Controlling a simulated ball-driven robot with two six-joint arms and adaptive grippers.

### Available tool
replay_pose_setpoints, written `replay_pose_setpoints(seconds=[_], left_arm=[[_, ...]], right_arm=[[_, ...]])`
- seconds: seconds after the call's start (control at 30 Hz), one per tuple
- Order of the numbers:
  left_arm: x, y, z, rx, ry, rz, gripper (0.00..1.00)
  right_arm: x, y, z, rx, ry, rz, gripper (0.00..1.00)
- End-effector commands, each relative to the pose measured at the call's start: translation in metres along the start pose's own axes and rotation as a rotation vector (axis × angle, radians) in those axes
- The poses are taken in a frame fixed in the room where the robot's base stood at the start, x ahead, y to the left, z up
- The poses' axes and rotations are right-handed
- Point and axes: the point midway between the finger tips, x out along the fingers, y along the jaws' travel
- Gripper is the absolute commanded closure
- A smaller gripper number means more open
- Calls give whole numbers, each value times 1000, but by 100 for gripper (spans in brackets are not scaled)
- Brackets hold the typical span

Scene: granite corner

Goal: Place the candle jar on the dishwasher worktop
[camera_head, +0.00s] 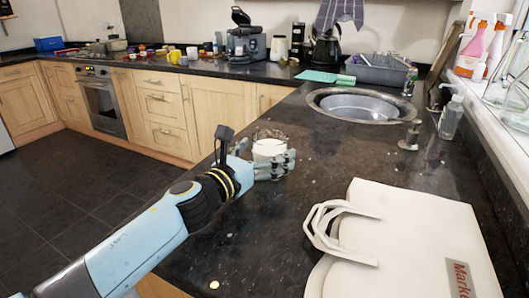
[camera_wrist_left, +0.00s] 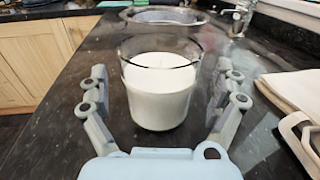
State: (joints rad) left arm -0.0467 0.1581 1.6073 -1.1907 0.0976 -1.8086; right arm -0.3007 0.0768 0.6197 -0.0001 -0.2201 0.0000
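The candle jar (camera_head: 268,148) is a clear glass with white wax, standing upright on the dark granite worktop (camera_head: 330,165). It also shows in the left wrist view (camera_wrist_left: 160,92), centred between the fingers. My left gripper (camera_head: 278,164) is at the jar; its fingers (camera_wrist_left: 160,95) are spread on both sides of it, with gaps between fingers and glass. In the head view the gripper hides the lower part of the jar. My right gripper is in neither view. I cannot tell which stretch of worktop is the dishwasher worktop.
A round metal sink (camera_head: 360,104) lies beyond the jar. A white market bag (camera_head: 420,235) lies at the front right. A soap bottle (camera_head: 450,118) stands near the wall. Cups, a coffee machine (camera_head: 246,42) and a kettle (camera_head: 325,50) line the back counter.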

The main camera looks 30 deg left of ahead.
Motion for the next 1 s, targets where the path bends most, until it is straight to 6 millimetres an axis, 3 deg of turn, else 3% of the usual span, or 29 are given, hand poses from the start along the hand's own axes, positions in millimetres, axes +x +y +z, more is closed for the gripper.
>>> replay_pose_setpoints(seconds=[0.27, 0.7, 1.0], left_arm=[[-1, 0, 5, 0, 0, 0, 4], [-92, 0, -3, 1, 2, -2, 4], [-120, 0, 1, 0, 1, 0, 4]], right_arm=[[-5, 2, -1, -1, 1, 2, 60], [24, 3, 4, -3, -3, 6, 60], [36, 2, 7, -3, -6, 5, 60]])
